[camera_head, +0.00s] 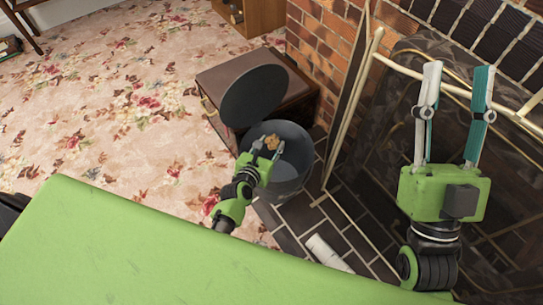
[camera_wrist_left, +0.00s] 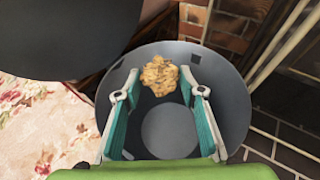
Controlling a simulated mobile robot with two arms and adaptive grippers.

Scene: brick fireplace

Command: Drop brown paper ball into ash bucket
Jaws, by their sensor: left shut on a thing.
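The brown paper ball (camera_head: 272,141) is crumpled and sits between the fingertips of my left gripper (camera_head: 267,148). The left gripper is shut on it. In the left wrist view the ball (camera_wrist_left: 159,74) shows at the fingertips, over the mouth of the dark grey ash bucket (camera_wrist_left: 232,106). The bucket (camera_head: 291,172) stands on the floor, and its round dark lid (camera_head: 253,96) is raised at the back left. The bucket's bottom shows between the fingers in the left wrist view. My right gripper (camera_head: 458,78) is open and empty, pointing up at the right.
A brown box (camera_head: 226,76) stands behind the bucket. A brass-framed fireplace screen (camera_head: 378,130) and brick wall (camera_head: 325,40) are to the right. A white roll (camera_head: 327,253) lies on the dark hearth tiles. The flowered carpet (camera_head: 110,120) is mostly clear at left.

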